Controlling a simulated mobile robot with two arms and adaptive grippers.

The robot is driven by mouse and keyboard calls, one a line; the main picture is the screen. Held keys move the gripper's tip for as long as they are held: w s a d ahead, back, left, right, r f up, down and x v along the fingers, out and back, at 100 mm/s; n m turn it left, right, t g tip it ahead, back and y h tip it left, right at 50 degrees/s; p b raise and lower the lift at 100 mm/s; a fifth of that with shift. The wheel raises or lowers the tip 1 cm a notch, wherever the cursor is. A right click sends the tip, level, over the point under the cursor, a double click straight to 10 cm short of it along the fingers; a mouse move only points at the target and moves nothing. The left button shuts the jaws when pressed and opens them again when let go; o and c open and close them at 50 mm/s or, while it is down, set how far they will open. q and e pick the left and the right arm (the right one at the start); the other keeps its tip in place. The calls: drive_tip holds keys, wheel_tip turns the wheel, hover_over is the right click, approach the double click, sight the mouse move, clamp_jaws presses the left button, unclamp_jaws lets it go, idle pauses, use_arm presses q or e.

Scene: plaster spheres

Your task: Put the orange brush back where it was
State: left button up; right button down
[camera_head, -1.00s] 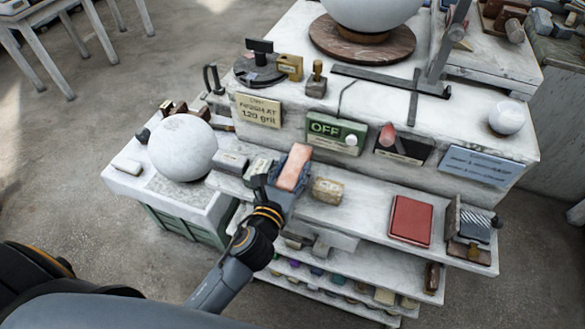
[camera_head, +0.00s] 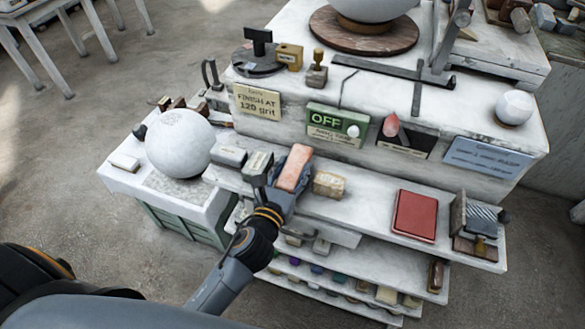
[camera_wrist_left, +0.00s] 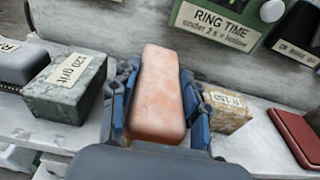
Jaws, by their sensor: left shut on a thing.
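The orange brush looks like a worn pinkish-orange block (camera_head: 294,168) over the upper white shelf (camera_head: 364,211). It also shows in the left wrist view (camera_wrist_left: 157,95), standing lengthwise between blue fingers. My left gripper (camera_head: 288,185) is shut on it, with one finger on each long side. In the left wrist view the gripper (camera_wrist_left: 157,108) shows both fingers against the block. The block's underside is hidden, so I cannot tell whether it touches the shelf. My right gripper is not in view.
A tan block (camera_head: 329,183) sits close to the right of the gripper. A green-grey grit block (camera_wrist_left: 66,85) sits to its left. A red block (camera_head: 414,215) lies farther right, with bare shelf between. A white sphere (camera_head: 180,143) stands at left.

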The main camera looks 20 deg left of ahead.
use_arm(q)
drive_tip(key=shift+f, duration=0.4)
drive_tip(key=o, duration=1.4)
drive_tip(key=shift+o, duration=0.2)
